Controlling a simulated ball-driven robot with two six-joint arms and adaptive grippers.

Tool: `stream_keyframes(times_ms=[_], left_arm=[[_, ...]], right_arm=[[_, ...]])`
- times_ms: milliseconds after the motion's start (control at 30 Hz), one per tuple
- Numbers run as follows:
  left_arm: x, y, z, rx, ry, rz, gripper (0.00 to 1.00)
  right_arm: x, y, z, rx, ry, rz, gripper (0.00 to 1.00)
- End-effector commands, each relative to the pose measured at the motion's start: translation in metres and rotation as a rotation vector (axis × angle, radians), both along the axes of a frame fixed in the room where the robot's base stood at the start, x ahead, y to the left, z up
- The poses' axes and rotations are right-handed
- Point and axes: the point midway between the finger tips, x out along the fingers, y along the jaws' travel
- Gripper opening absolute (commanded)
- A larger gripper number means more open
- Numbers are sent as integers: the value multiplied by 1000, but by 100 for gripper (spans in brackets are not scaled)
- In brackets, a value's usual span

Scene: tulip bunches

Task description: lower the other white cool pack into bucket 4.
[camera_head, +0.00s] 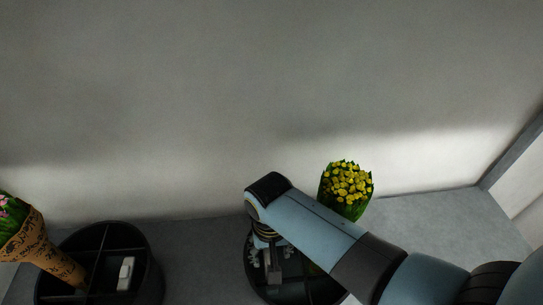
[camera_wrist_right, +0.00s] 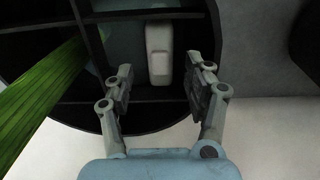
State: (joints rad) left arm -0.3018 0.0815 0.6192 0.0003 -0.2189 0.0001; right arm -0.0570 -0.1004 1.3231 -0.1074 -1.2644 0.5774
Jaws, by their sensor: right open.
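A white cool pack (camera_head: 126,273) stands in a compartment of the left black bucket (camera_head: 153,262). Another white cool pack (camera_wrist_right: 159,42) shows in the right wrist view, in a compartment of the right black bucket (camera_wrist_right: 218,48). My right gripper (camera_head: 271,268) is over that bucket, pointing down. In the right wrist view the gripper (camera_wrist_right: 159,82) is open, with one finger on each side of the pack's near end and gaps visible on both sides. My right arm hides much of this bucket in the head view. My left gripper is not in view. I see no bucket numbers.
A yellow tulip bunch (camera_head: 347,186) rises behind my right forearm; green leaves or wrapping (camera_wrist_right: 42,98) slant beside the left finger. A paper-wrapped bunch (camera_head: 38,252) leans in the left bucket. Dark dividers (camera_wrist_right: 90,35) split the right bucket. A grey wall (camera_head: 250,90) stands behind.

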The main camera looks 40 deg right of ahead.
Motion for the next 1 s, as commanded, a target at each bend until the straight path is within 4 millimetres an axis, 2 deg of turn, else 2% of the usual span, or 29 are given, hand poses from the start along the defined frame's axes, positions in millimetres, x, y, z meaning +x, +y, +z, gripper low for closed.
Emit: stream_keyframes(times_ms=[300,500,700,1000], left_arm=[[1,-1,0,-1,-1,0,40],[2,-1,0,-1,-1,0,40],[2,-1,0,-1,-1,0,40],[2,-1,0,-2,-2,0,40]], right_arm=[[1,0,65,0,-4,-1,58],[0,-1,100,0,-2,0,58],[0,-1,112,-1,1,0,58],[0,-1,112,-2,1,0,58]])
